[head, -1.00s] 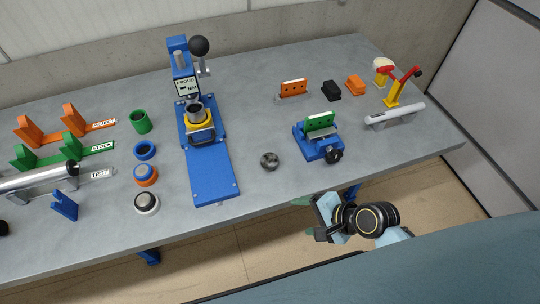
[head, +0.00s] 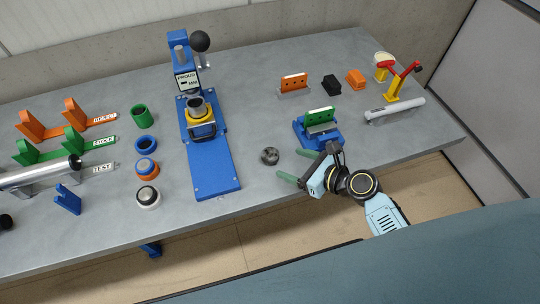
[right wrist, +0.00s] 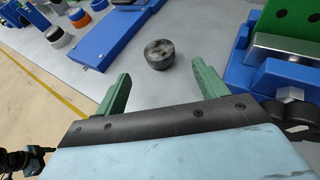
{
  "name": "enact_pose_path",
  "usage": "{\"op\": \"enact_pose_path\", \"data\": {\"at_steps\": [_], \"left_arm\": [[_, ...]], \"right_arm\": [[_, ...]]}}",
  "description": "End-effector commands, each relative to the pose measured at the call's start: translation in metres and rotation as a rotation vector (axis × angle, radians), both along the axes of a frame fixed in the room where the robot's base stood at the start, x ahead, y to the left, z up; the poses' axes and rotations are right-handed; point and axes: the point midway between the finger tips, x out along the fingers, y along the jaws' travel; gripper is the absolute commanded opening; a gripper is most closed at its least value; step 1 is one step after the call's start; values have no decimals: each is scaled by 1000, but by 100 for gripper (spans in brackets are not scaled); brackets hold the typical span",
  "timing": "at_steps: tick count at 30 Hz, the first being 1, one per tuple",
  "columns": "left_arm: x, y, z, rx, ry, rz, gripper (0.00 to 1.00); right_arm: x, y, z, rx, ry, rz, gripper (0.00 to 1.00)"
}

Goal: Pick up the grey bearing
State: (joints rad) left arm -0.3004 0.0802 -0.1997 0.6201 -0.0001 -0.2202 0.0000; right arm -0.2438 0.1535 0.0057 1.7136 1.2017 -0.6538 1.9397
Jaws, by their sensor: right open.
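The grey bearing (head: 270,156) is a small dark round piece lying on the bare table, right of the blue press base plate. It also shows in the right wrist view (right wrist: 159,54), beyond and between my fingertips. My right gripper (head: 290,164) is open and empty, its green fingers pointing toward the bearing and apart from it. In the right wrist view the two green fingers (right wrist: 160,82) are spread wide. My left gripper does not show.
A blue vise with a green block (head: 320,130) stands close right of the bearing. The blue press (head: 212,150) is to its left. Rings (head: 146,146) and coloured stands are farther left. The table's front edge is just below the bearing.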

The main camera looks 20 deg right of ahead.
Motion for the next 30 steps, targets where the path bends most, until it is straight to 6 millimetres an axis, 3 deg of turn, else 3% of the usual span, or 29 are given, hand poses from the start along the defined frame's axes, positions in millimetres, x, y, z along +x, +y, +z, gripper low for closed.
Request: {"op": "enact_pose_path", "data": {"at_steps": [18, 27, 30], "left_arm": [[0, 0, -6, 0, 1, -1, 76], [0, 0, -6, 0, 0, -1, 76], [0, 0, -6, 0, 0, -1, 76]], "right_arm": [[55, 40, -26, -3, -1, 0, 72], [59, 44, -28, -3, 0, 1, 72], [59, 44, -28, -3, 0, 1, 61]]}}
